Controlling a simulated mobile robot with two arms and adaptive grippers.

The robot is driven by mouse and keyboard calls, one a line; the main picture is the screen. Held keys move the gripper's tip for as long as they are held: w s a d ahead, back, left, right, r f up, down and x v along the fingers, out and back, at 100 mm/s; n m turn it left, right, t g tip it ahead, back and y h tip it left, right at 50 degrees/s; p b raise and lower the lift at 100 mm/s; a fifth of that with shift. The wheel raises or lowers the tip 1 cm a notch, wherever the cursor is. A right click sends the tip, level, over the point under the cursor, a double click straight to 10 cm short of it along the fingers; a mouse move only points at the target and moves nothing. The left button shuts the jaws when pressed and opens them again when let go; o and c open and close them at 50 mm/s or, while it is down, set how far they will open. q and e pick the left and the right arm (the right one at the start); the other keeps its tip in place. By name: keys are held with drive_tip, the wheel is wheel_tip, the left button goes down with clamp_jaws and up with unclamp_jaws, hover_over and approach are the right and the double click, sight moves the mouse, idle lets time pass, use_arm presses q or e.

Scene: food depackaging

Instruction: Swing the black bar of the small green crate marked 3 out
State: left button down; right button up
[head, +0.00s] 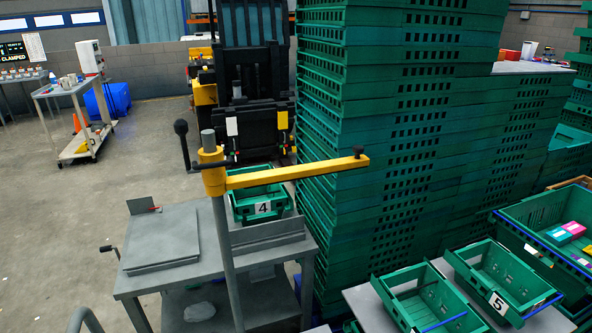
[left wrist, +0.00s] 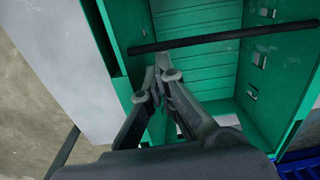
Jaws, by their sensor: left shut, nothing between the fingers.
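A green crate (left wrist: 285,75) fills much of the left wrist view. A thin black bar (left wrist: 225,37) lies across it from its left side toward the right edge of the picture. My left gripper (left wrist: 162,78) is shut and empty, over the crate's left part and just below the bar in the picture. I cannot tell whether it touches the bar. No number shows on this crate. In the head view an open green crate (head: 387,287) stands at the bottom, left of the crate marked 5 (head: 547,290); its number is not visible. My right gripper is not in view.
A green crate marked 4 (head: 281,206) sits on a grey bench (head: 295,247) behind a post with a yellow arm (head: 300,172). Tall stacks of green crates (head: 400,130) rise behind. A larger crate (head: 515,228) with colored boxes stands at right.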

use_arm(q)
drive_tip(key=shift+w, duration=0.25)
idle(0.3)
drive_tip(key=shift+w+a+r, duration=0.1)
drive_tip(key=shift+r, duration=0.05)
drive_tip(key=shift+w+r, duration=0.3)
drive_tip(key=shift+r, duration=0.2)
drive_tip(key=shift+w+a+r, duration=0.1)
idle(0.4)
drive_tip(key=shift+w+a+r+p, duration=0.1)
drive_tip(key=shift+w+r+p, duration=0.2)
drive_tip(key=shift+w+p, duration=0.05)
idle(0.4)
drive_tip(key=shift+w+r, duration=0.3)
drive_tip(key=shift+w, duration=0.15)
